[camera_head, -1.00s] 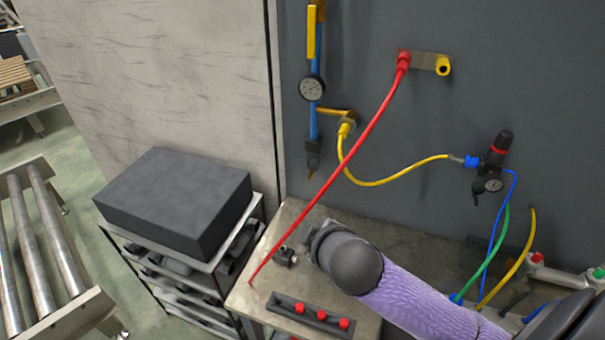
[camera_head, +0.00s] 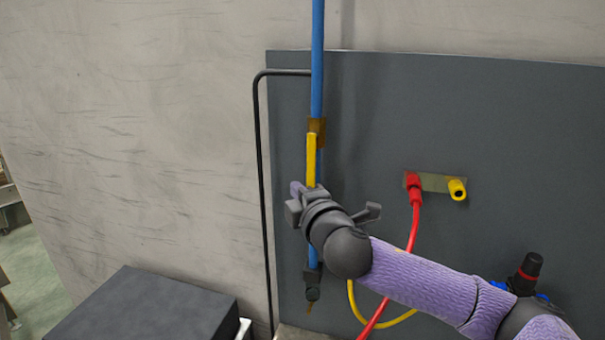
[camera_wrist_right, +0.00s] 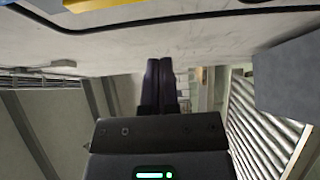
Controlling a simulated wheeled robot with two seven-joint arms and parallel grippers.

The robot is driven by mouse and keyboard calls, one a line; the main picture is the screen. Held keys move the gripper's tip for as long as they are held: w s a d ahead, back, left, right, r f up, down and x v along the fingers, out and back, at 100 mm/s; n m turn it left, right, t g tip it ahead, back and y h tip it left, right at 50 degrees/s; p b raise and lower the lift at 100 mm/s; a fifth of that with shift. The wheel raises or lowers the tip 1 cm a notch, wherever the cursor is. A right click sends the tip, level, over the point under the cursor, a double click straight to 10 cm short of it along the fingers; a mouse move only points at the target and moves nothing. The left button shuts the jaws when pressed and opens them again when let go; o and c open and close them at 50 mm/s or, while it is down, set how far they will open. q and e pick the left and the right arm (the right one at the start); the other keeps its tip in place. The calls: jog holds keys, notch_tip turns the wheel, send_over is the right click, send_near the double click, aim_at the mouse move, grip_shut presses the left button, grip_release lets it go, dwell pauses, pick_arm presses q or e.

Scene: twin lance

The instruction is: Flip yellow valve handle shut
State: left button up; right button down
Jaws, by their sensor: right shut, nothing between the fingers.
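The yellow valve handle (camera_head: 311,158) stands upright along the blue pipe (camera_head: 317,50) on the wall panel, below a brownish valve body (camera_head: 317,126). My right gripper (camera_head: 297,188) is at the handle's lower end and partly covers it in the head view. In the right wrist view, the shut, empty fingers (camera_wrist_right: 159,68) point toward the pale wall. A yellow bar, seemingly the handle (camera_wrist_right: 105,13), crosses the top left there, apart from the fingertips. Whether the gripper touches the handle cannot be told. My left gripper is not in view.
A thin black pipe (camera_head: 262,180) runs down left of the blue pipe. A red hose (camera_head: 414,225) and a yellow port (camera_head: 457,189) are to the right, behind my arm. A dark box (camera_head: 150,310) is at lower left. The wall at left is clear.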

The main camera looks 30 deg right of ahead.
aim_at(312, 160)
jog(key=w+d+p, duration=0.3)
jog(key=w+d, duration=0.1)
jog(key=w, duration=0.1)
dwell(0.3)
jog(key=shift+s+d, duration=0.1)
